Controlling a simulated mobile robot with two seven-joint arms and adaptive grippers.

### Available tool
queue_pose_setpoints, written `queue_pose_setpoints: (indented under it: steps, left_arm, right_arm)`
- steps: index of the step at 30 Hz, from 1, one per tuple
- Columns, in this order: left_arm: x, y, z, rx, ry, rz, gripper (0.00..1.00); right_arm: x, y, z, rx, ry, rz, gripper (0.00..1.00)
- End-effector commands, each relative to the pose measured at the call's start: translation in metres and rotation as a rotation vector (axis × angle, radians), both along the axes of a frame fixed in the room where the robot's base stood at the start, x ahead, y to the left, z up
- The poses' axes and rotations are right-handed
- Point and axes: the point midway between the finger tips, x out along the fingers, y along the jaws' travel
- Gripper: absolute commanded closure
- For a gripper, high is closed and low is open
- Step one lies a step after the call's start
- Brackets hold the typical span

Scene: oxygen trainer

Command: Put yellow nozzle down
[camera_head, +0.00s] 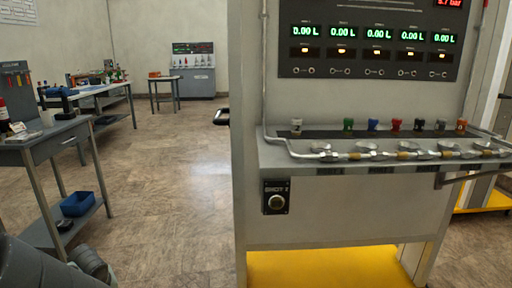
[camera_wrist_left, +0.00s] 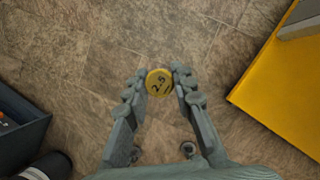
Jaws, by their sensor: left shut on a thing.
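The yellow nozzle (camera_wrist_left: 158,83) shows in the left wrist view as a round yellow cap marked "2.5". My left gripper (camera_wrist_left: 159,84) is shut on it, with a fingertip on each side. Bare floor lies beneath it in that view. In the head view the nozzle and the left gripper's fingertips are not visible; only part of my left arm shows at the lower left. My right gripper is in neither view.
A large trainer panel (camera_head: 350,215) stands at the right, with a shelf (camera_head: 285,152) bearing several coloured knobs. A grey table (camera_head: 50,142) with a blue bin (camera_head: 78,204) on its lower shelf stands at the left. The floor (camera_head: 175,190) between them is clear.

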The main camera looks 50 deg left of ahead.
Motion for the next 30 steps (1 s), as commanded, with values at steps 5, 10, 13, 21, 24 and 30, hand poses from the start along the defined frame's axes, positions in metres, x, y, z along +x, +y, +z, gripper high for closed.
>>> queue_pose_setpoints:
  steps: [5, 10, 13, 21, 24, 30]
  left_arm:
    - [0.018, -0.015, -0.009, 0.0, -0.001, 0.047, 1.0]
    - [0.044, -0.032, -0.015, 0.0, -0.002, 0.104, 1.0]
    - [0.062, -0.043, -0.019, 0.002, -0.002, 0.142, 1.0]
    - [0.134, -0.092, -0.025, 0.004, -0.005, 0.292, 1.0]
    - [0.163, -0.115, -0.024, 0.005, -0.008, 0.361, 1.0]
    - [0.206, -0.155, -0.02, 0.001, -0.008, 0.47, 1.0]
  right_arm:
    - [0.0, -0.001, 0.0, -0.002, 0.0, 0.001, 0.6]
    - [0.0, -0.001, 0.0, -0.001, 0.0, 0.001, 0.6]
    - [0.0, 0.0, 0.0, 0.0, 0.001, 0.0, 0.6]
    - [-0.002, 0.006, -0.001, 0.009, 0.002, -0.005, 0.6]
    - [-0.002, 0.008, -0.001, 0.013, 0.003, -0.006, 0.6]
    - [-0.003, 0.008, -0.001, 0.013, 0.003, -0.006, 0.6]
